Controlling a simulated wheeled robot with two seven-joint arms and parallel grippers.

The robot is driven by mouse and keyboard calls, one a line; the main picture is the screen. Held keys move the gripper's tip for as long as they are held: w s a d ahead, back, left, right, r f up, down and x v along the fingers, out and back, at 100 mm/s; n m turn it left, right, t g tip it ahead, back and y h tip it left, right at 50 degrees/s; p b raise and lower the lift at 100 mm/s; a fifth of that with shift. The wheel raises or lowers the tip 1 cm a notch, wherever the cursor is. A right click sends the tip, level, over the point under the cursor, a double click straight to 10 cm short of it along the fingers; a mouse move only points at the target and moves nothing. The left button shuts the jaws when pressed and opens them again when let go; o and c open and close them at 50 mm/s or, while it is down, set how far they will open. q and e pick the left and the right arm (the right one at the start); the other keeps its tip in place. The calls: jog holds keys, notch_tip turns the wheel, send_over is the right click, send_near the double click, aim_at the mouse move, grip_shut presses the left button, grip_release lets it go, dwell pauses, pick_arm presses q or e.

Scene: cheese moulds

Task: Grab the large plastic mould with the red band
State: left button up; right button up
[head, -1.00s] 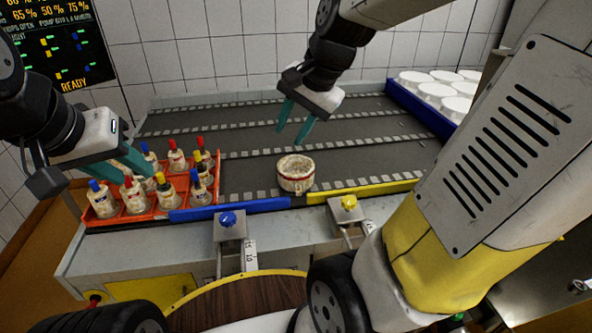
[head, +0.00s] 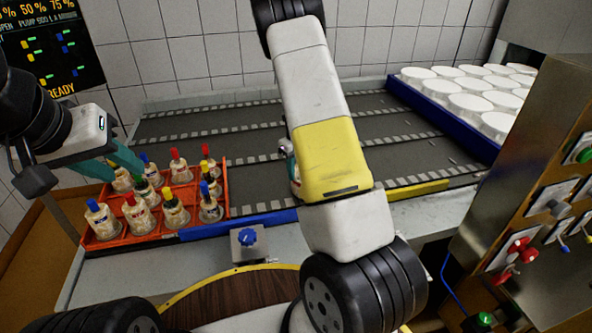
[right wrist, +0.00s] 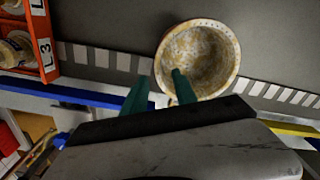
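The large mould (right wrist: 208,55) shows in the right wrist view as a round, open-topped, stained cream cup on the dark conveyor. Its red band is barely seen from there. In the head view my right arm hides nearly all of it. My right gripper (right wrist: 160,77) is open at its near left side. One teal fingertip overlaps the mould's opening and the other is outside, left of the rim; I cannot tell whether the first is inside or above it. My left gripper (head: 112,160) is open and empty over the back left of the orange crate.
The orange crate (head: 227,172) holds several small bottle-like moulds with coloured tops. A blue rail (head: 205,231) and a yellow rail (head: 418,191) edge the conveyor (head: 240,143). A blue-walled tray (head: 425,112) of white rounds stands back right. The conveyor's back is clear.

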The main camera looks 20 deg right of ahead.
notch_tip(320, 180, down, 7)
jog(key=shift+s+a+r, duration=0.1)
jog(key=shift+s+r, duration=0.05)
jog(key=shift+r, duration=0.05)
grip_shut()
dwell(1.5)
